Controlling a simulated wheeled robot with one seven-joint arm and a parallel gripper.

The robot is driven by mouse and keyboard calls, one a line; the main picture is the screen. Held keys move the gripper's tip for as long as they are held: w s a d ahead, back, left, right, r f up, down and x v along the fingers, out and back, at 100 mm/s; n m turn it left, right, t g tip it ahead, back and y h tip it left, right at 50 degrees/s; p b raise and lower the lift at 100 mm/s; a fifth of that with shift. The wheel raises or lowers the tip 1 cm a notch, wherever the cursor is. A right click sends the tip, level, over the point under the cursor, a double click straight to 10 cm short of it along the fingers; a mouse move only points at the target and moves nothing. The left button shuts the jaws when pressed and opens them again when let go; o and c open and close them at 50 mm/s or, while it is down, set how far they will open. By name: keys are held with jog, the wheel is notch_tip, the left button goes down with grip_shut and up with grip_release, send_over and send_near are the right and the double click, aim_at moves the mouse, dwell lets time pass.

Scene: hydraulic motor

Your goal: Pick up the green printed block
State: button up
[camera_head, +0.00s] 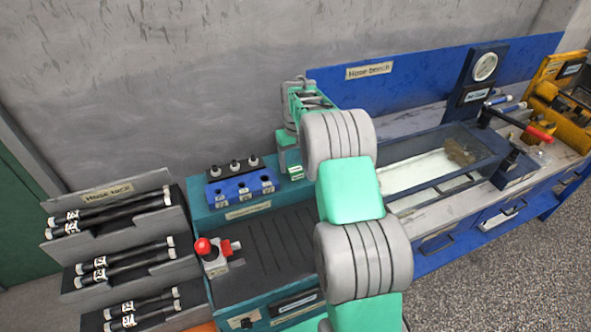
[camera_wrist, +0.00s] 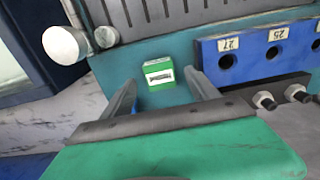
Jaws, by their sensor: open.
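The green printed block (camera_wrist: 159,71) is small, with a white label and a dark print on its face. It sits on the teal bench top, between the grooved dark plate and the blue hole block. My gripper (camera_wrist: 160,80) is open in the wrist view, with one finger to each side of the block and the block near the fingertips. I cannot tell whether the fingers touch it or how high they are above the bench. In the head view, the block (camera_head: 296,173) shows small below my wrist, partly hidden by my arm.
The blue hole block (camera_head: 241,186) with black fittings behind it stands left of my gripper. A red-knobbed valve (camera_head: 204,248) stands at the front left. A hose rack (camera_head: 118,237) is farther left. A glass-sided tank (camera_head: 437,165) lies to the right.

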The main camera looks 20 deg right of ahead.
aim_at(295, 169)
notch_tip(295, 169, down, 4)
jog(key=shift+w+r+p, duration=0.15)
jog(key=shift+p, duration=0.35)
jog(key=shift+c, duration=0.6)
jog(key=c, duration=1.3)
